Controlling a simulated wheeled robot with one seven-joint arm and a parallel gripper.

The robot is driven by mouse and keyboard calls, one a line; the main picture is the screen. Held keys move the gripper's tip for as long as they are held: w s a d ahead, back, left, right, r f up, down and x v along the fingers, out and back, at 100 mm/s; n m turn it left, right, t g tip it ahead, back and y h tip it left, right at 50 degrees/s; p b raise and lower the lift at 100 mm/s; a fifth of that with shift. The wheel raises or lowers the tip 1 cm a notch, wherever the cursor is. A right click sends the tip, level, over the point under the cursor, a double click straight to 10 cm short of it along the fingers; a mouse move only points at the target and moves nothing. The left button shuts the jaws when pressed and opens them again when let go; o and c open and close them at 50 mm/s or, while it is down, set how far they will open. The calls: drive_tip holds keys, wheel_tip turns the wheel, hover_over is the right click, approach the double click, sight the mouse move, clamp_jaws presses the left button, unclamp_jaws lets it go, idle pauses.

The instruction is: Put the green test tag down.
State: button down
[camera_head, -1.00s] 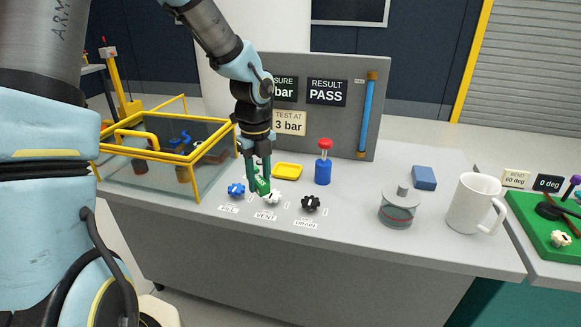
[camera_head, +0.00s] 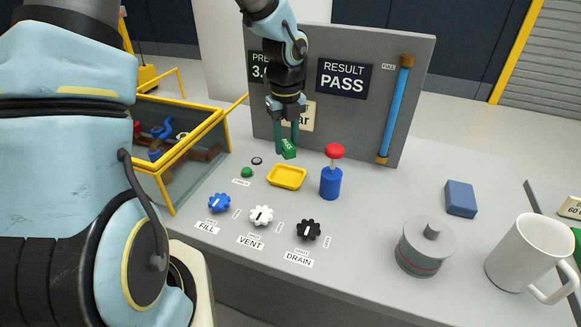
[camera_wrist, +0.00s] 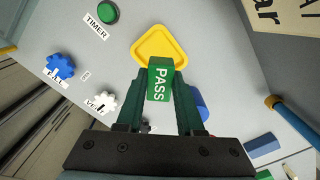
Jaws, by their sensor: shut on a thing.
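The green test tag (camera_head: 289,149), marked PASS in the wrist view (camera_wrist: 160,80), is held between the fingers of my gripper (camera_head: 287,145). My gripper is shut on it and points down above the bench. In the head view the tag is above and just behind the yellow tray (camera_head: 287,184). In the wrist view the tag covers the near corner of the tray (camera_wrist: 144,45). The visible part of the tray is empty. The tag looks clear of the tray and bench.
A blue cylinder with a red knob (camera_head: 331,180) stands right of the tray. Blue (camera_head: 219,203), white (camera_head: 261,215) and black (camera_head: 308,230) knobs line the front. The grey panel (camera_head: 408,118) rises behind. A yellow-framed tank (camera_head: 180,150) is left; a mug (camera_head: 527,252) is right.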

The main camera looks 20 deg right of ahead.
sight(286, 144)
wheel_tip(286, 144, down, 8)
drive_tip(key=shift+s+f+p, duration=0.1)
drive_tip(key=shift+p, duration=0.2)
drive_tip(key=c, duration=0.8)
unclamp_jaws()
drive_tip(key=shift+f, duration=0.1)
wheel_tip(286, 144, up, 12)
drive_tip(key=shift+r+b, duration=0.15)
drive_tip(key=shift+b, duration=0.4)
drive_tip(key=shift+s+a+r+n+t, duration=0.25)
drive_tip(key=shift+s+a+r+n, duration=0.4)
drive_tip(key=shift+a+n, duration=4.35)
drive_tip(key=shift+s+a+r+n+t, duration=0.3)
drive_tip(key=shift+s+a+n, duration=0.55)
drive_tip(key=shift+a+n, duration=4.2)
drive_tip(key=shift+s+a+r+n+t, duration=0.25)
drive_tip(key=shift+s+a+r+n, duration=0.4)
drive_tip(key=shift+a+n, duration=4.35)
